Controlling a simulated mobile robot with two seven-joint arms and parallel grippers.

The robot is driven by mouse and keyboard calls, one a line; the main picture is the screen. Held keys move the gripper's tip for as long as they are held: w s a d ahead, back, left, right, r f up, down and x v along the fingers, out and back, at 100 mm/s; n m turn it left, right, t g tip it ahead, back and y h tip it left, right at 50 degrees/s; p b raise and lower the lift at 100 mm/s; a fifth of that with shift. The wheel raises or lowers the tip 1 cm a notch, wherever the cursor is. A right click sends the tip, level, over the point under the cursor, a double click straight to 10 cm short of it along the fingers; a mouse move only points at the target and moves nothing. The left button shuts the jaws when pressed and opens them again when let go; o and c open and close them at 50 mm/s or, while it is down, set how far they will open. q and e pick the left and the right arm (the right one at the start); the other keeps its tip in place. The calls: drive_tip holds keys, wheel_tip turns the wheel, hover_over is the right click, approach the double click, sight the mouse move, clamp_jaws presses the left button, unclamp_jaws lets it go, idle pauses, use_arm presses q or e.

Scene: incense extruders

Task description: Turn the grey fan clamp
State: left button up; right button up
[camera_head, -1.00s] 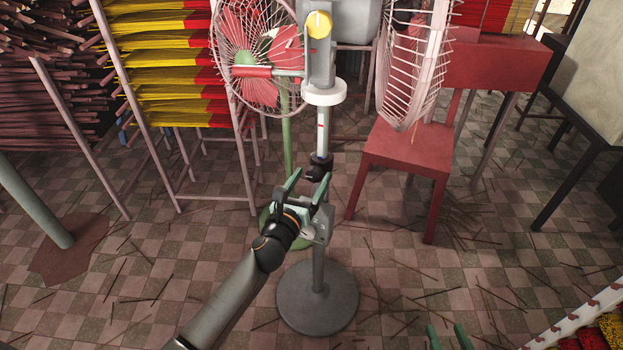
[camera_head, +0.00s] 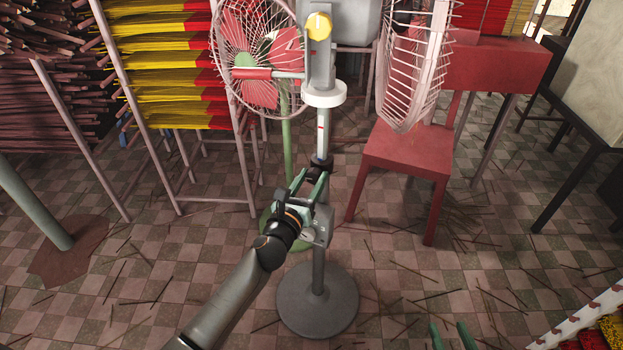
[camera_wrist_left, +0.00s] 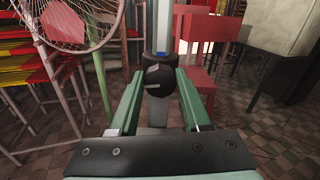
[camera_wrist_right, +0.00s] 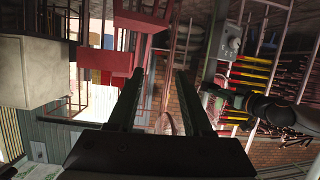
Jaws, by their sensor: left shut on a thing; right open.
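The grey fan (camera_head: 318,60) stands upright in the middle of the head view, on a white and grey pole with a round dark base (camera_head: 317,300). Its black clamp (camera_head: 321,163) sits around the pole at mid-height. In the left wrist view the clamp's round black knob (camera_wrist_left: 158,78) faces me between the green fingertips. My left gripper (camera_head: 310,180) is shut on this knob; the fingers partly hide it in the head view. My right gripper (camera_head: 449,331) is open and empty at the bottom edge, away from the fan; its fingers also show in the right wrist view (camera_wrist_right: 157,72).
A red-bladed fan (camera_head: 262,60) and a rack of yellow and red incense sticks (camera_head: 170,75) stand behind on the left. Loose sticks litter the tiled floor.

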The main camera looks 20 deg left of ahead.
use_arm(q)
clamp_jaws()
